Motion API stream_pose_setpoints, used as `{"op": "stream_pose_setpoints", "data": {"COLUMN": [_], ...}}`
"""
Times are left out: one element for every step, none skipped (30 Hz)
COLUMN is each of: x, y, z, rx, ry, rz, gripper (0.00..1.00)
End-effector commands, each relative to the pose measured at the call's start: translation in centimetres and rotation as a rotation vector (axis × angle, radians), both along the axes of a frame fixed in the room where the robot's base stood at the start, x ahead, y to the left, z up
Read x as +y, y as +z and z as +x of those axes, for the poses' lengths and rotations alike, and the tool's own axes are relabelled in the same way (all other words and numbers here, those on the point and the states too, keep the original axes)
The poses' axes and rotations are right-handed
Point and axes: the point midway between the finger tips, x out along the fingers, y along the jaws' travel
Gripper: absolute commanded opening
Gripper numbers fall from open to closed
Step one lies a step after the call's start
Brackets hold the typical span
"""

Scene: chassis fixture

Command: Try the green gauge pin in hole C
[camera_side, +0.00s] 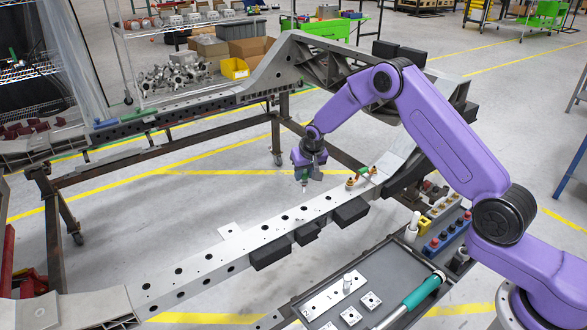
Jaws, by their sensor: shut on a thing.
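My gripper (304,178) points down and is shut on a small thin pin (304,185). The pin hangs upright below the jaws; its colour is too small to make out. Its tip appears close over the far edge of the light grey chassis rail (232,247), apart from or touching I cannot tell. The rail has a row of dark holes along its top, with one hole (303,207) just below the pin in the picture. No hole letters are readable, so I cannot tell which is hole C.
Copper-coloured fittings with a green part (362,173) stand on the rail right of my gripper. Black blocks (268,253) sit along its near side.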

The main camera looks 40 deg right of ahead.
Motion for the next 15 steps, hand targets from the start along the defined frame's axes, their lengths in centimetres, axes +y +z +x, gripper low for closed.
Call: {"op": "stream_pose_setpoints", "data": {"x": [-0.2, -0.3, -0.3, -0.3, -0.3, -0.2, -0.2, -0.2, -0.2, -0.2, -0.2, -0.2, -0.2, -0.2, -0.2], "y": [-0.3, -0.5, -0.6, -0.8, -1.0, -1.2, -1.4, -1.7, -2.1, -2.3, -2.6, -2.9, -3.2, -3.4, -3.7], "z": [0.0, -0.1, 0.0, 0.0, 0.0, 0.0, 0.0, 0.0, 0.0, 0.0, 0.0, 0.0, -0.1, 0.0, 0.0], "rx": [0.001, 0.001, 0.001, 0.001, 0.000, 0.000, 0.000, 0.001, 0.001, 0.001, 0.001, 0.001, 0.001, 0.001, 0.001], "ry": [0.000, 0.000, 0.001, 0.001, 0.001, 0.001, 0.001, 0.001, 0.001, 0.001, 0.001, 0.001, 0.001, 0.001, 0.001], "rz": [-0.001, -0.001, -0.001, -0.001, -0.001, 0.000, -0.001, -0.001, -0.001, -0.001, 0.000, 0.000, 0.000, 0.000, 0.000], "gripper": [0.00, 0.00, 0.00, 0.00, 0.00, 0.00, 0.00, 0.00, 0.00, 0.00, 0.00, 0.00, 0.00, 0.00, 0.00]}}
